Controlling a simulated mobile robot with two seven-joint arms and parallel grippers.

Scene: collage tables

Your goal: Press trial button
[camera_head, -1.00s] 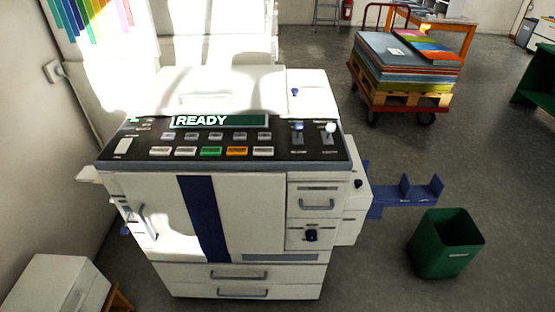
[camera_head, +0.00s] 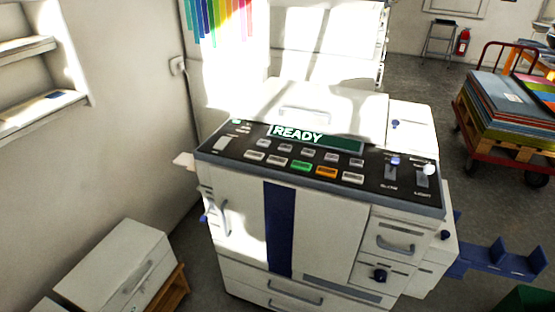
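A large white copier-like machine (camera_head: 335,230) with a dark blue vertical stripe stands in the middle of the head view. Its black control panel (camera_head: 228,150) slopes along the top front. A green display (camera_head: 315,138) on it reads READY. Below the display are two rows of buttons, mostly light grey, with one green button (camera_head: 302,166) and one orange button (camera_head: 327,172) in the front row. I cannot read which button is the trial button. Two sliders with knobs (camera_head: 429,169) sit at the panel's right. Neither of my grippers is in view.
A white drawer box (camera_head: 115,265) on a wooden stand is at the lower left. Wall shelves (camera_head: 40,112) are at the left. A blue tray (camera_head: 500,259) sticks out from the machine's right side. A red cart (camera_head: 500,165) with stacked boards stands at the right on open grey floor.

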